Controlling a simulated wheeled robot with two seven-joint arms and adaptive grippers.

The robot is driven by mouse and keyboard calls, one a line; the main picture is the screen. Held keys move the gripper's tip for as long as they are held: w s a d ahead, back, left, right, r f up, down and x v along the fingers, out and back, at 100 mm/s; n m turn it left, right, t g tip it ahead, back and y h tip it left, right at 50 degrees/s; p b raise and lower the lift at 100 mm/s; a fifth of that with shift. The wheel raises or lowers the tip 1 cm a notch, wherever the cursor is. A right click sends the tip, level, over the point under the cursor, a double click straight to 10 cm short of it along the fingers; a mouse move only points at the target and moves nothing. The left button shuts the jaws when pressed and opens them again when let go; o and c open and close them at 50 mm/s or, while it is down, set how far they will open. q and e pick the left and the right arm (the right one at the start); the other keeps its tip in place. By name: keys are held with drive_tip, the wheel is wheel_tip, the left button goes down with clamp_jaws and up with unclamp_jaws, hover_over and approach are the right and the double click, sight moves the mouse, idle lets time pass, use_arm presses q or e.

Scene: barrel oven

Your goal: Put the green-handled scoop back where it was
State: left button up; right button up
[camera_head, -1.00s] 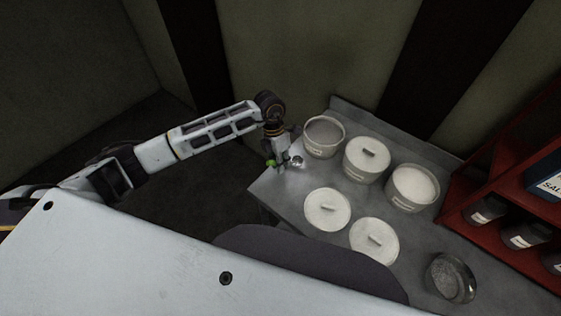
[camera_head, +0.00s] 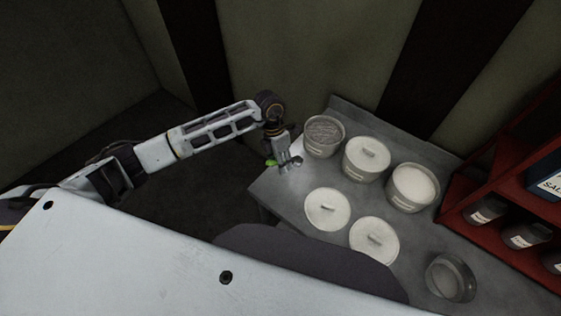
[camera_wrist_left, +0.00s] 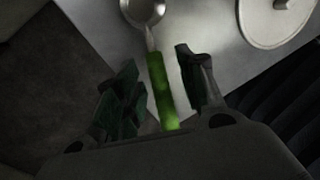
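The green-handled scoop (camera_wrist_left: 160,90) has a metal bowl (camera_wrist_left: 143,10) and is at the left corner of the grey table (camera_head: 275,190). In the head view its green handle (camera_head: 271,163) and bowl (camera_head: 296,161) show on either side of my left gripper (camera_head: 283,158). In the left wrist view my left gripper (camera_wrist_left: 160,75) has its fingers apart on either side of the handle, with a gap showing at each side. The scoop seems to lie on the table top, though contact is hard to see. My right gripper is not in view.
An open tub (camera_head: 324,133) with dark contents stands beside the gripper. Two lids (camera_head: 327,208) (camera_head: 374,240) lie in front. A glass bowl (camera_head: 450,277) and red shelf (camera_head: 475,190) are right.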

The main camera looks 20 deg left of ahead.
use_arm(q)
drive_tip(key=shift+w+a+r, duration=0.1)
drive_tip(key=shift+r, duration=0.35)
drive_tip(key=b+v, duration=0.2)
drive_tip(key=v, duration=0.9)
